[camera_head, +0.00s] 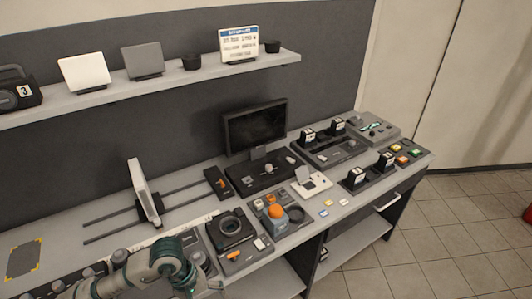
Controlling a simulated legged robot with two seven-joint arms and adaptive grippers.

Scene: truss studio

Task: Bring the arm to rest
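A grey and teal arm of mine reaches in at the bottom left, over the front edge of the workbench (190,203). It bends and runs down out of the picture's bottom edge. I cannot make out any gripper fingers on it, and its end is hidden or out of frame. No other arm shows, and my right gripper is not in view.
The bench holds a monitor (255,126), a white panel on rails (142,190), a console with an orange knob (277,212) and several button boxes. A shelf (180,78) runs above. Tiled floor (440,240) at the right is clear, except a red object (527,214) at the edge.

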